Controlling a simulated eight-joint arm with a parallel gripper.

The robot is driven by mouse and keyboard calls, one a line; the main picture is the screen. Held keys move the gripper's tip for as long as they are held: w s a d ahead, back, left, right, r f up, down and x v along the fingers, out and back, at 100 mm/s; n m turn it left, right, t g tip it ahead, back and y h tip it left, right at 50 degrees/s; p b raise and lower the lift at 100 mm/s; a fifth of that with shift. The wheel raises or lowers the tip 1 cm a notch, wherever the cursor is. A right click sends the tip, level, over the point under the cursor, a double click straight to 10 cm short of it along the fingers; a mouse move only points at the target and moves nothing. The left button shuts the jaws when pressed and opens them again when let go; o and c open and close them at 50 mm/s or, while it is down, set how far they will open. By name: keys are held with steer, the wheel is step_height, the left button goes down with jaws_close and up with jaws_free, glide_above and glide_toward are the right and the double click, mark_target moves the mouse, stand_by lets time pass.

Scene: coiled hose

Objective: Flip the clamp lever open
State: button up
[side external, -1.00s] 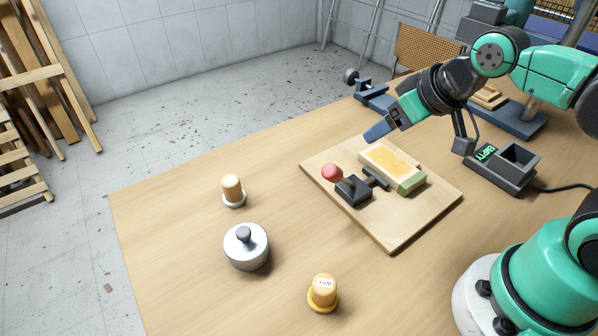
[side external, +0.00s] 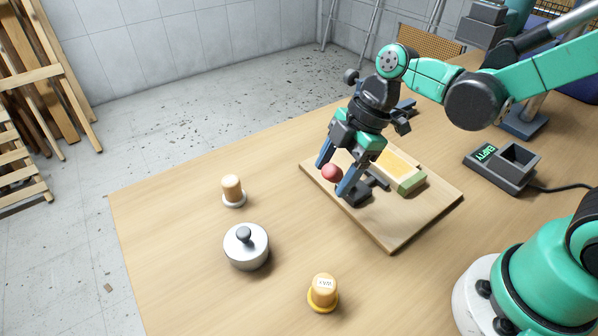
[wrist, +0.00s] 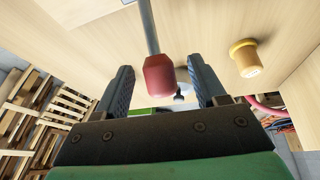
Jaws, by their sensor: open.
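The clamp lever's red knob (side external: 332,172) sits above a black clamp base (side external: 357,196) on a wooden board (side external: 392,236). A yellow-topped block with a green end (side external: 410,182) lies beside the clamp on the board. My gripper (side external: 334,181) points down with its blue fingers on either side of the knob. In the wrist view, the red knob (wrist: 158,76) on its grey rod shows between the two open fingers (wrist: 164,84), with gaps on both sides. The clamp base is partly hidden by a finger in the side view.
A dark box with a display reading EMPTY (side external: 500,166) is at right.

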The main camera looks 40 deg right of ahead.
steer(key=shift+x, duration=1.45)
jaws_close()
steer(key=shift+s, duration=0.1)
